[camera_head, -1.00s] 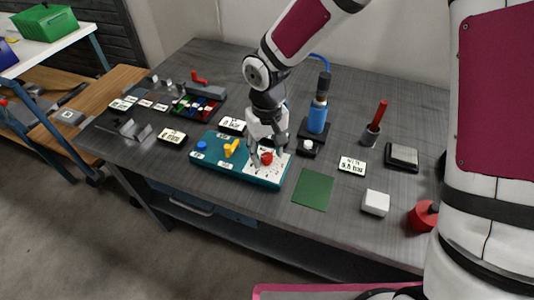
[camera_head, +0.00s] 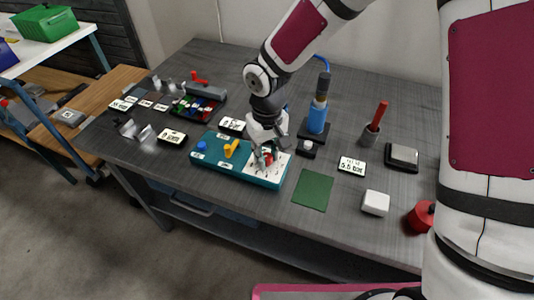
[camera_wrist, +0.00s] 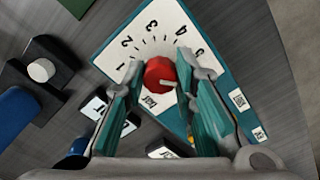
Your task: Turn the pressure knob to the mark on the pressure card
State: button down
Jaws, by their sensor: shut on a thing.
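The red pressure knob (camera_head: 267,158) sits on the white dial plate of a teal panel (camera_head: 222,183). My gripper (camera_head: 266,149) is lowered over it and shut on it. The wrist view shows the knob (camera_wrist: 158,73) between the fingers (camera_wrist: 160,65), with a pale pointer bar towards the lower right. Another card (camera_head: 232,124) lies behind the panel.
The panel also carries a yellow handle (camera_head: 231,148) and a blue button (camera_head: 202,146). A blue cylinder (camera_head: 317,117) on a black base stands behind. A green mat (camera_head: 313,190) and white block (camera_head: 375,203) lie to the right.

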aim_at(267, 156)
jog(key=shift+w+n, duration=0.1)
jog(key=shift+n, duration=1.2)
jog(key=shift+r, duration=0.1)
jog(key=c, duration=1.3)
grip_release()
notch_tip(267, 156, up, 12)
jog(key=shift+f, duration=0.1)
